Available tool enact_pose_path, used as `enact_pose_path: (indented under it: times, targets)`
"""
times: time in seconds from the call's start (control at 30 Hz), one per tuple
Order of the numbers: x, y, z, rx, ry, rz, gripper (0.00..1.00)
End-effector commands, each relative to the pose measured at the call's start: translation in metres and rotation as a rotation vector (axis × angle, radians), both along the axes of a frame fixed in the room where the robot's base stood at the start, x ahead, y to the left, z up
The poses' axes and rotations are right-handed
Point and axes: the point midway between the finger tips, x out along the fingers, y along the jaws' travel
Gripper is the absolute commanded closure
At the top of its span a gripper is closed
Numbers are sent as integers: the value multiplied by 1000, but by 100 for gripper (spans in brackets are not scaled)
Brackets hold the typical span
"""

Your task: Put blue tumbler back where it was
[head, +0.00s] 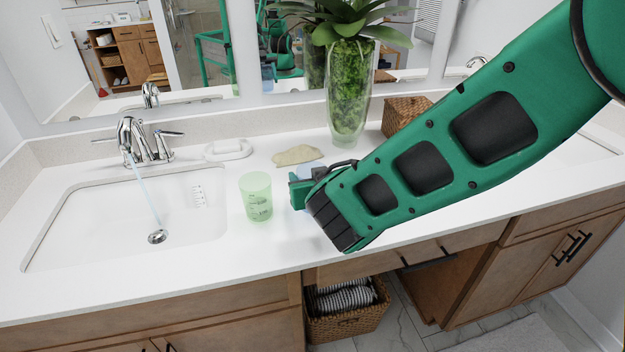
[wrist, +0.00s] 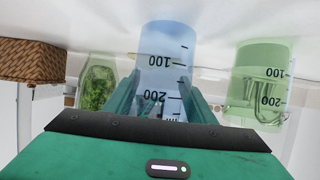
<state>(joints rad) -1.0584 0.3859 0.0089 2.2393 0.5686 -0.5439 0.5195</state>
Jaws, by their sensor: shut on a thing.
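The blue tumbler (wrist: 165,65) is clear, pale blue and marked with a scale. In the wrist view it stands between the two fingers of my gripper (wrist: 160,100), which is shut on it. In the head view my gripper (head: 306,188) is low over the counter, right of the green tumbler, and hides most of the blue one. I cannot tell whether the blue tumbler touches the counter. The green tumbler (head: 256,197) stands upright on the counter, apart from my gripper; it also shows at the right of the wrist view (wrist: 259,85).
The sink (head: 130,215) with running water lies to the left on the white counter (head: 270,262). Behind are a soap dish (head: 228,149), a beige item (head: 297,155), a glass plant vase (head: 349,95) and a wicker box (head: 405,115). The counter's front strip is clear.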

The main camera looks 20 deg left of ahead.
Motion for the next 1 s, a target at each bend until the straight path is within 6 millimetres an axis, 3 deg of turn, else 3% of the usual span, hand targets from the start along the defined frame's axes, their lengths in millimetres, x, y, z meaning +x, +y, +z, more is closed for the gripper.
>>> enact_pose_path:
  times: [0.4, 0.43, 0.5, 0.87, 1.0]
  targets:
    - [0, 0, -9, -1, 0, 0, 75]
    - [0, 0, -9, 0, 0, 0, 47]
    - [0, 0, -9, 1, -1, 0, 31]
    - [0, 0, -6, 1, -1, 1, 31]
    - [-12, -6, 0, 2, 0, 3, 31]
